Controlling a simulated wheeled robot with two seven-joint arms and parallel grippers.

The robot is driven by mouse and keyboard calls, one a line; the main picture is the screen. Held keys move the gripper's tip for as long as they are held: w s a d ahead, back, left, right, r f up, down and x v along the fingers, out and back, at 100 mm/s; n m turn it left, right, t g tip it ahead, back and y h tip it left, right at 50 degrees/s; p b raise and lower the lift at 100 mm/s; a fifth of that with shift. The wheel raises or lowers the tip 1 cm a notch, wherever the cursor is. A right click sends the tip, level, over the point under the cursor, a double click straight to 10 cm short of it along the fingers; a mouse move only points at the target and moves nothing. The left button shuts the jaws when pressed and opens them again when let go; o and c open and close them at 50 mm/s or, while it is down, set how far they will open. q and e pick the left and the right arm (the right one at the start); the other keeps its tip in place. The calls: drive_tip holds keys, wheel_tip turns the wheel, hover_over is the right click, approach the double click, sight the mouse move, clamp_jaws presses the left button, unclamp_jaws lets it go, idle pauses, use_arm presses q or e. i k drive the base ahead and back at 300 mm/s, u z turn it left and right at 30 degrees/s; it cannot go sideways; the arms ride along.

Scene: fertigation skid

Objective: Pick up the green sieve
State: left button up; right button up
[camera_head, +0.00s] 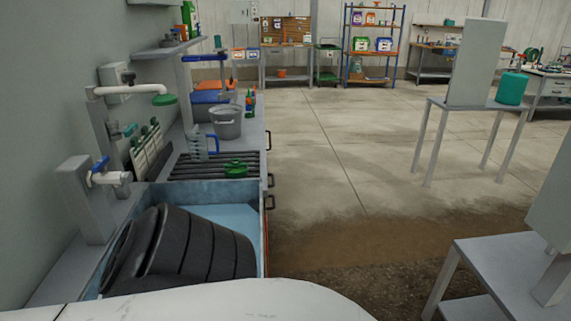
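A small green object (236,169), which looks like the green sieve, sits on the dark slatted drain rack (190,172) behind the sink. It is too small to make out its mesh. Another green round piece (164,99) is at the end of a white wall spout (135,90). Neither of my grippers is in view.
A clear measuring jug (197,146) and a grey bucket (226,124) stand beyond the rack. Black ribbed tubs (195,245) lie tilted in the blue sink (236,215). A white tap (112,178) juts out above the sink's left side.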

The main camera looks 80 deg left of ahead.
sight(237, 169)
drive_tip(key=i, duration=2.2)
drive_tip(key=u, duration=3.4)
drive_tip(key=i, duration=0.5)
drive_tip(key=u, duration=0.05)
